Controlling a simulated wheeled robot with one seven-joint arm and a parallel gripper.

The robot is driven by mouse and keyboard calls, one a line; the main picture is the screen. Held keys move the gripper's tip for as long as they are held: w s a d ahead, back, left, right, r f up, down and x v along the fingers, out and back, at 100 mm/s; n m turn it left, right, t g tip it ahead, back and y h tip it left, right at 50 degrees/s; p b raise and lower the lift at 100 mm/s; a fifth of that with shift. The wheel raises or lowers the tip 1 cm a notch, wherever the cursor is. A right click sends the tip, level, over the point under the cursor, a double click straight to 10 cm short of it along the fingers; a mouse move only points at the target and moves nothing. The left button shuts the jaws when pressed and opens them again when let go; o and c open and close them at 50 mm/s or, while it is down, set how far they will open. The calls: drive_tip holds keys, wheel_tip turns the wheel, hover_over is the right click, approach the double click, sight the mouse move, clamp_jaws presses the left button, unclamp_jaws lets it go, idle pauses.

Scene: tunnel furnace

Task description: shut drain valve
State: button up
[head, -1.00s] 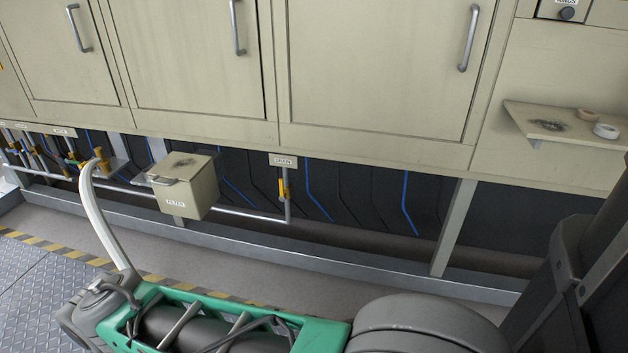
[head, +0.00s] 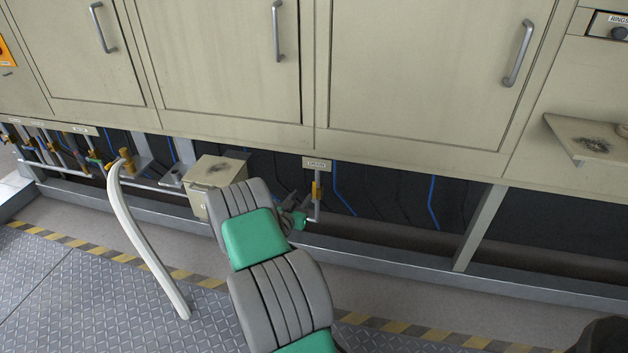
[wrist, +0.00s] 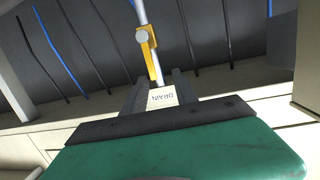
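The drain valve (head: 317,190) sits on a thin vertical pipe under the DRAIN label plate (head: 317,163). In the wrist view, which is turned upside down, the valve's brass body (wrist: 146,38) and yellow lever (wrist: 153,66) show; the lever lies roughly along the pipe. My gripper (wrist: 159,78) has its two dark fingers apart, with the label visible between them. The lever's end appears close to the gap between the fingertips; contact cannot be told. In the head view my gripper (head: 296,207) is just left of the valve, partly hidden by my arm.
A beige filter box (head: 215,170) stands left of the valve, partly behind my arm. A curved pale pipe (head: 140,235) rises farther left. Cabinet doors (head: 420,75) are above the valve, and a metal floor rail (head: 385,262) runs below it. A support post (head: 480,228) stands right.

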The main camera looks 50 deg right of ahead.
sight(314, 190)
drive_tip(key=d, duration=0.2)
drive_tip(key=d+f+n+t+h, duration=0.1)
drive_tip(key=d, duration=0.2)
drive_tip(key=d+f+t, duration=0.1)
drive_tip(key=d, duration=0.2)
drive_tip(key=shift+w+d+f, duration=0.1)
drive_tip(key=shift+w+d, duration=0.15)
drive_tip(key=shift+w, duration=0.1)
clamp_jaws()
drive_tip(key=shift+a, duration=0.1)
idle(1.0)
